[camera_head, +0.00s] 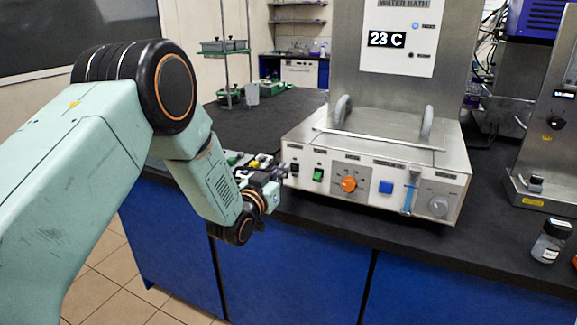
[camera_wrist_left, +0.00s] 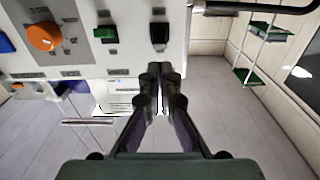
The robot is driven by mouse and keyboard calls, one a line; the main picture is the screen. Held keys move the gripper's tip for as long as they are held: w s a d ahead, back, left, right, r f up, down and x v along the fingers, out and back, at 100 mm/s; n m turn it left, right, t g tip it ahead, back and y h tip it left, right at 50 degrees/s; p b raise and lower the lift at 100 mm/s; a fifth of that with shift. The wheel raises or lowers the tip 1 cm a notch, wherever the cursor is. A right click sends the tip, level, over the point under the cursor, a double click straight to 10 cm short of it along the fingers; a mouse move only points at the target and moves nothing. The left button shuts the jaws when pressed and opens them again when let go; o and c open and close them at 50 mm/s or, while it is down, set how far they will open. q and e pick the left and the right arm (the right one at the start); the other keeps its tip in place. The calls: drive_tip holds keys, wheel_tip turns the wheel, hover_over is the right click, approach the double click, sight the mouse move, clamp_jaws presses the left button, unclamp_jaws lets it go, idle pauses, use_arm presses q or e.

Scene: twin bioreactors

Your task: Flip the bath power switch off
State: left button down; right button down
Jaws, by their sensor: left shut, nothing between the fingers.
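The water bath (camera_head: 400,160) is a steel unit on the dark bench. Its front panel carries a black switch (camera_head: 294,168) at the far left, then a green switch (camera_head: 318,174). The panel labels are too small to read. In the left wrist view the black switch (camera_wrist_left: 159,33) is straight ahead of the fingertips, with the green switch (camera_wrist_left: 105,33) to its left. My left gripper (camera_head: 282,172) is shut and empty, close in front of the panel's left end by the black switch. It also shows in the left wrist view (camera_wrist_left: 161,72); contact cannot be told. My right gripper is out of view.
An orange knob (camera_head: 348,183), a blue button (camera_head: 386,187) and a grey knob (camera_head: 438,205) sit further right on the panel. A display (camera_head: 386,40) above reads 23 C. A small bottle (camera_head: 551,241) stands at the right.

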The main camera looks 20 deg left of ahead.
sight(293, 167)
use_arm(q)
drive_tip(key=shift+w+d, duration=0.2)
drive_tip(key=shift+w, duration=1.85)
drive_tip(key=shift+b, duration=0.3)
drive_tip(key=shift+f+t+b, duration=0.15)
drive_tip(key=shift+t+b, duration=0.25)
drive_tip(key=shift+b, duration=0.25)
drive_tip(key=shift+s, duration=0.1)
drive_tip(key=shift+s+f+t+b, duration=0.1)
drive_tip(key=shift+f+t+b, duration=0.3)
drive_tip(key=shift+b, duration=0.95)
drive_tip(key=t+b, duration=0.1)
drive_tip(key=b, duration=0.2)
drive_tip(key=f+t+b, duration=0.1)
drive_tip(key=t+b, duration=0.1)
drive_tip(key=b, duration=0.2)
drive_tip(key=shift+s+t, duration=0.15)
drive_tip(key=shift+t, duration=0.15)
drive_tip(key=shift+s, duration=0.1)
